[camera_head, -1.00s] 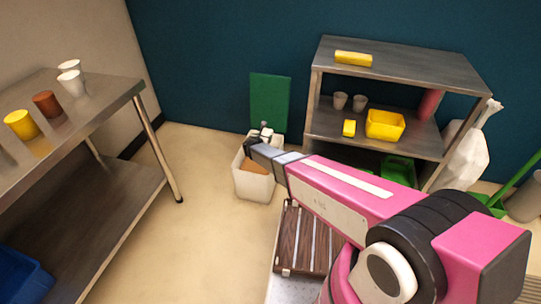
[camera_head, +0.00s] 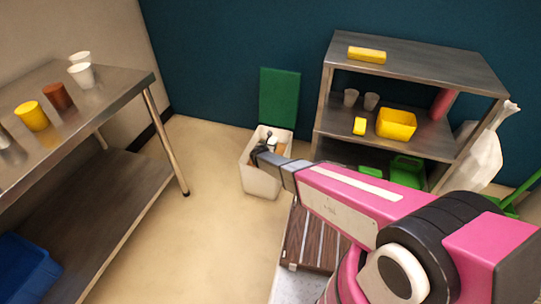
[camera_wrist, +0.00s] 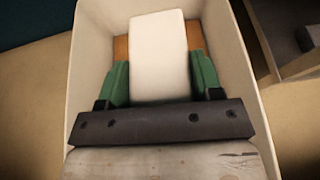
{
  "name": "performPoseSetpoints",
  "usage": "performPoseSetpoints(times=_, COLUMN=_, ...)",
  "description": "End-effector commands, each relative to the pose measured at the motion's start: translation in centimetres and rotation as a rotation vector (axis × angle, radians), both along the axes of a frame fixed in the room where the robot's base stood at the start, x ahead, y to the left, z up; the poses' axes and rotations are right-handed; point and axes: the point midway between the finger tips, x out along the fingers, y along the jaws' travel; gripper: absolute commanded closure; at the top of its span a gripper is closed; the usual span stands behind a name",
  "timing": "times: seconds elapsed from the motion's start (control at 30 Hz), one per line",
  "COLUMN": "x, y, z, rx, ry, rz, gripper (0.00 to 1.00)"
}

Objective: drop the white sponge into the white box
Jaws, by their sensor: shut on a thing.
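The white sponge (camera_wrist: 160,58) is held between the two green fingers of my gripper (camera_wrist: 162,80) in the wrist view. Behind it I see the inside of the white box (camera_wrist: 90,50), with an orange-brown thing (camera_wrist: 121,48) low inside it. In the head view the white box (camera_head: 258,181) stands on the floor by the blue wall. My gripper (camera_head: 268,140) is over or in its opening there, and my arm hides part of the box. I cannot tell exactly how deep the sponge is.
A steel table (camera_head: 128,83) with several cups stands at the left. A steel shelf (camera_head: 420,64) with yellow and green containers stands at the right. A green board (camera_head: 278,98) leans on the wall behind the box. A slatted wooden piece (camera_head: 311,238) lies in front.

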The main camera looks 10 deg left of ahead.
Motion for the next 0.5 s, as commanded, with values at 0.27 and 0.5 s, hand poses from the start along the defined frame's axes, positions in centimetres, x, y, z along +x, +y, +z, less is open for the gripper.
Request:
performPoseSetpoints(times=0.27, x=0.00, y=-0.01, z=-0.35, rx=-0.001, ry=-0.001, rz=0.000, gripper=0.64)
performPoseSetpoints(times=0.5, x=-0.01, y=-0.02, z=-0.35, rx=0.000, ry=0.000, rz=0.000, gripper=0.11)
